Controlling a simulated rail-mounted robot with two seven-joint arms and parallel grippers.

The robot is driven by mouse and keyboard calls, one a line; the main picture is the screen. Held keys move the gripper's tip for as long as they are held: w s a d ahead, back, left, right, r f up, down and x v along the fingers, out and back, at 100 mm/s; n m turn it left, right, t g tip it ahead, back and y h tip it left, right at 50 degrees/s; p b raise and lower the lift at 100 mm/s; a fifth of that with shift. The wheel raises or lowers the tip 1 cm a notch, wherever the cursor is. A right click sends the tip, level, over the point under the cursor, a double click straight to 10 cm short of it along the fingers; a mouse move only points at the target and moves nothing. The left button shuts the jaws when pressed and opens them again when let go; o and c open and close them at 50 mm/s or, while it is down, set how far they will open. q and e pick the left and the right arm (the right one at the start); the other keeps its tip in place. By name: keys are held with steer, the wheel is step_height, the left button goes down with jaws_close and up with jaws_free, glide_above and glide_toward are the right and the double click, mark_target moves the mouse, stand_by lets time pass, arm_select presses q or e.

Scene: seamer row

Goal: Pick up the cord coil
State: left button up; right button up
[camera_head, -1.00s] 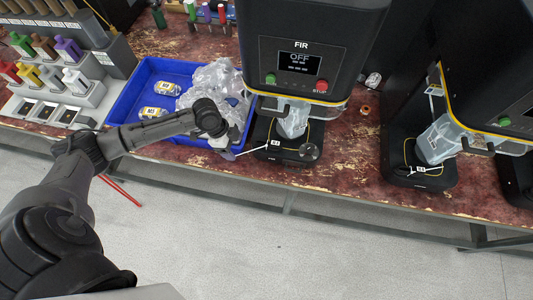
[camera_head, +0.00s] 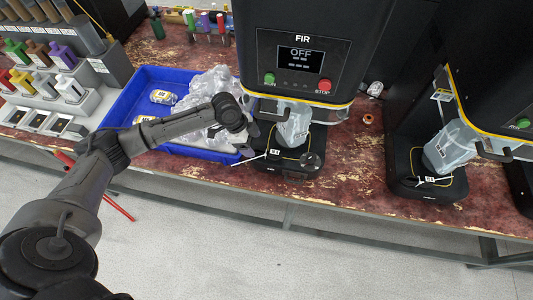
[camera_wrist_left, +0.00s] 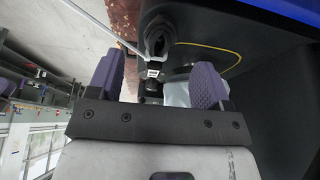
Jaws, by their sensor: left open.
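A small orange-brown ring (camera_head: 367,119), which may be the cord coil, lies on the worn red table to the right of the FIR machine. It is too small to make out turns of cord. My left gripper shows in the left wrist view (camera_wrist_left: 158,77), its two purple fingers apart. A dark post, a white label and a pale, clear-looking part lie beyond the fingers, and I see nothing held. In the head view, my left wrist is over the right end of the blue tray, left of the FIR machine and well away from the ring. My right gripper is out of view.
The blue tray (camera_head: 95,133) holds clear bags and labelled packs. The FIR machine (camera_head: 300,30) reads OFF, with a clear cup (camera_head: 294,127) under it. A second machine (camera_head: 490,60) stands at right.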

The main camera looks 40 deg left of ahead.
mark_target(263, 151)
arm_select(q)
steer(key=shift+w+d, duration=0.25)
steer(key=shift+d, duration=0.25)
steer(key=shift+w+d, duration=0.25)
steer(key=shift+d, duration=0.2)
steer(key=b+x, duration=0.1)
steer(key=x, duration=0.4)
steer(key=shift+c, duration=0.4)
steer(key=c, duration=1)
